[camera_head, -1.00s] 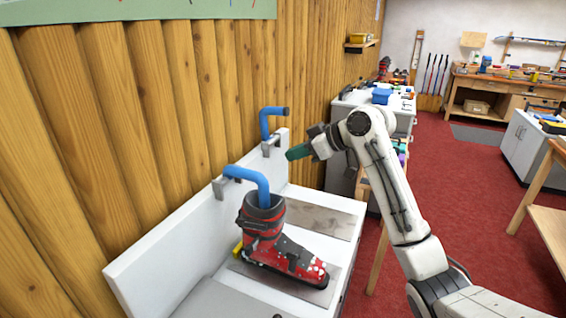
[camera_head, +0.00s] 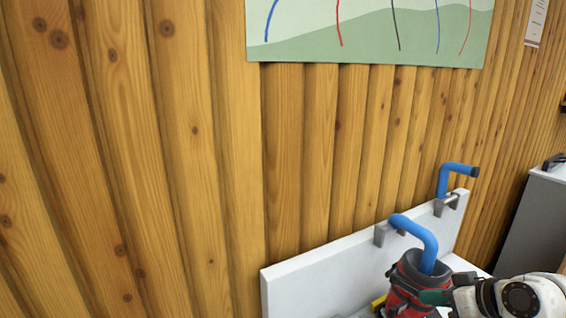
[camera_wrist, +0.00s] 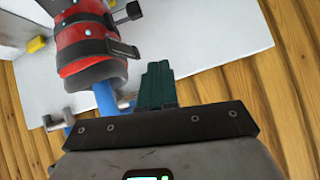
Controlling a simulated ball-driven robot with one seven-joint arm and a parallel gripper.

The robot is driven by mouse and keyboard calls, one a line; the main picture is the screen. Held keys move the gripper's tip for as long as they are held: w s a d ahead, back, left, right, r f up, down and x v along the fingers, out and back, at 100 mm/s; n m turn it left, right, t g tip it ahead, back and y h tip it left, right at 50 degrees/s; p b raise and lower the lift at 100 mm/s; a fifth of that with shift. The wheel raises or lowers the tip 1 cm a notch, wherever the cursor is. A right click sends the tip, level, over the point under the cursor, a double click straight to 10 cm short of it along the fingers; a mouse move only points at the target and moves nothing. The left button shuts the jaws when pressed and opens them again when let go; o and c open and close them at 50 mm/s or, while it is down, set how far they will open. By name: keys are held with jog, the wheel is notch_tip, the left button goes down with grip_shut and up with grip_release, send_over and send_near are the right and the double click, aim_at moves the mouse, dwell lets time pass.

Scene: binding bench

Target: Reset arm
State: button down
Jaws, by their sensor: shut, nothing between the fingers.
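My gripper (camera_head: 434,297) is at the lower right of the head view, with its green fingers shut and empty. In the wrist view the green fingers (camera_wrist: 157,85) are together with nothing between them. A red and black ski boot (camera_head: 408,278) stands on the white bench, and in the head view the fingers overlap its front. In the wrist view the boot (camera_wrist: 85,45) is to the left of the fingers, with a gap between them. I cannot tell the depth between them. Most of my arm is outside the head view.
A blue bent pipe (camera_head: 418,230) goes into the boot top. A second blue pipe (camera_head: 457,169) is bracketed farther along the white back panel (camera_head: 330,268). A wooden wall (camera_head: 200,180) with a poster (camera_head: 370,32) fills the left. A grey cabinet (camera_head: 535,225) stands at right.

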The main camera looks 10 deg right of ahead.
jog(key=s+a+f+m+g+h, duration=0.15)
jog(key=s+a+f+g, duration=0.25)
jog(key=s+a+f, duration=0.85)
jog(key=s+d+f+g+h, duration=0.1)
jog(key=s+f, duration=0.3)
jog(key=s, duration=0.6)
jog(key=s+d+f+g+h, duration=0.1)
jog(key=s+f+g, duration=0.2)
jog(key=s, duration=0.7)
jog(key=shift+f+m+h, duration=0.35)
jog(key=shift+f+m, duration=0.1)
jog(key=shift+f, duration=0.4)
jog(key=c, duration=1.9)
grip_release()
jog(key=shift+w, duration=0.1)
